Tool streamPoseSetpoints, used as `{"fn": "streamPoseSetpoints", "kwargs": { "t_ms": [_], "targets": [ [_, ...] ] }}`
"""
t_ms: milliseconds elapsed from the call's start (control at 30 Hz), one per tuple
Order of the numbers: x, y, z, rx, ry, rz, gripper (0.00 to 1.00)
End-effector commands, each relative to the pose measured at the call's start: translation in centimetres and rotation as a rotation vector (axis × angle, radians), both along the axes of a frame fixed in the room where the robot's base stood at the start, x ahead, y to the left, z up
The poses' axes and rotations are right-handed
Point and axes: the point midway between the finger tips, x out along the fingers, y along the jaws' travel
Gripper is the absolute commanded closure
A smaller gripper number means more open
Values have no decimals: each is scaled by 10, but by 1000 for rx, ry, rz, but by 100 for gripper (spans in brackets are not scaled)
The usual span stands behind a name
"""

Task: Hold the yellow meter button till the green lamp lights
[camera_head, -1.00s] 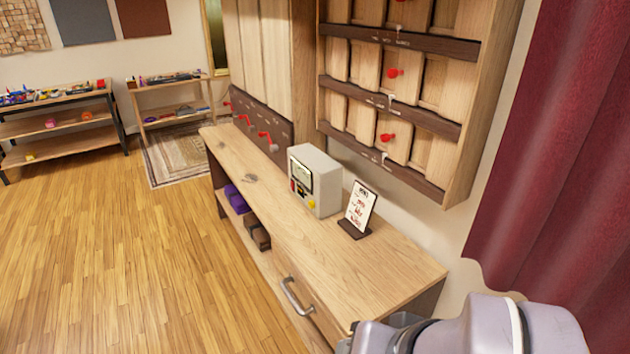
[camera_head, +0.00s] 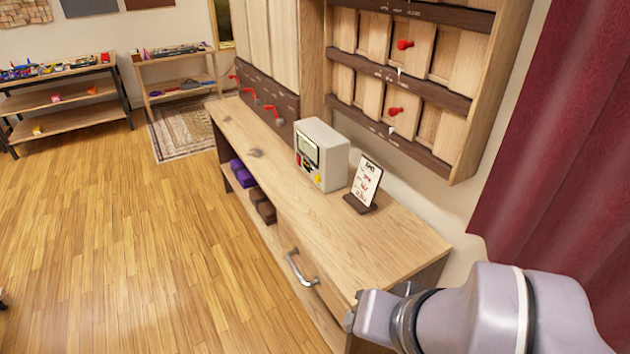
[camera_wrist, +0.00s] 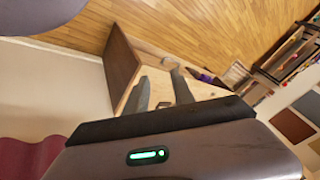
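The meter (camera_head: 335,158) is a pale box with a dark-framed display, standing on the wooden bench against the wall. Its yellow button (camera_head: 318,178) is low on the front face. I cannot make out a lit green lamp on it. My gripper is at the lower right of the head view, well apart from the meter, its fingers hidden there. In the wrist view my gripper (camera_wrist: 158,74) shows two spread fingers with nothing between them, above one end of the bench. The meter cannot be made out in the wrist view.
A card on a dark stand (camera_head: 366,184) is right of the meter. Red levers (camera_head: 271,110) are on a dark panel behind the bench (camera_head: 335,225). A cabinet with red knobs (camera_head: 396,111) hangs above. A red curtain (camera_head: 560,150) is at right. Open floor lies left.

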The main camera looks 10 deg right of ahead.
Motion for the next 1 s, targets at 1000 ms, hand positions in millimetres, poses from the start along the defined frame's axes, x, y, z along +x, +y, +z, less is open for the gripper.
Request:
{"fn": "streamPoseSetpoints", "kwargs": {
  "t_ms": [1000],
  "targets": [
    [0, 0, 0, 0, 0, 0, 100]
  ]
}}
